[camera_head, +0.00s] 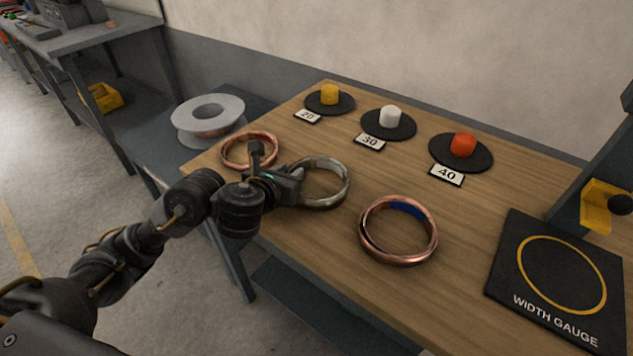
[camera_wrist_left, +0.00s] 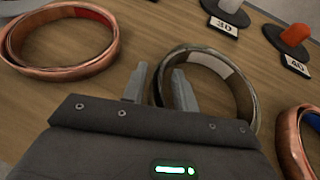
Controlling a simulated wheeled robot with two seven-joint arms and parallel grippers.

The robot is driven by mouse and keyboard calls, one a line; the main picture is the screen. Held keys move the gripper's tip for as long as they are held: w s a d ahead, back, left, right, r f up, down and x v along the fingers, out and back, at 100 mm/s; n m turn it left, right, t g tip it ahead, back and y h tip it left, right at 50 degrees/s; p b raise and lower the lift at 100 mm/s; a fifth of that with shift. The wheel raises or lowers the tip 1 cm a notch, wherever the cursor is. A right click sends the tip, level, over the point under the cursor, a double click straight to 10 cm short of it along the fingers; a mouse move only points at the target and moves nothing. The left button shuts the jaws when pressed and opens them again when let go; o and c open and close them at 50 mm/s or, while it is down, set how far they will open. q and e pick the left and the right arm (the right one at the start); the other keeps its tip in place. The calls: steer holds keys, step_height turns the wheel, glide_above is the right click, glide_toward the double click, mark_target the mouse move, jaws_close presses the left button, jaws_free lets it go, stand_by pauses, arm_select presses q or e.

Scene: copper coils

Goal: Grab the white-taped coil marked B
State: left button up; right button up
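The white-taped coil (camera_head: 336,197) is the middle of three coils on the wooden table. It is dull grey-brown, with a pale patch inside its ring; the wrist view shows it too (camera_wrist_left: 238,88). No letter B is legible on it. My left gripper (camera_head: 297,178) is at the coil's left side. In the wrist view its two fingers (camera_wrist_left: 160,88) are apart, one outside the ring and one inside, with the coil's wall between them. I cannot tell whether either finger touches it. My right gripper is not in view.
A red-lined copper coil (camera_head: 237,163) lies to the left, a blue-lined one (camera_head: 388,254) to the right. Pegs on black discs, labelled 20, 30 and 40, stand behind. A black width gauge (camera_head: 506,292) lies at right. A pale spool (camera_head: 184,128) stands beside the table.

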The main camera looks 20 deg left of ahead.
arm_select(q)
jaws_close()
stand_by(0.5)
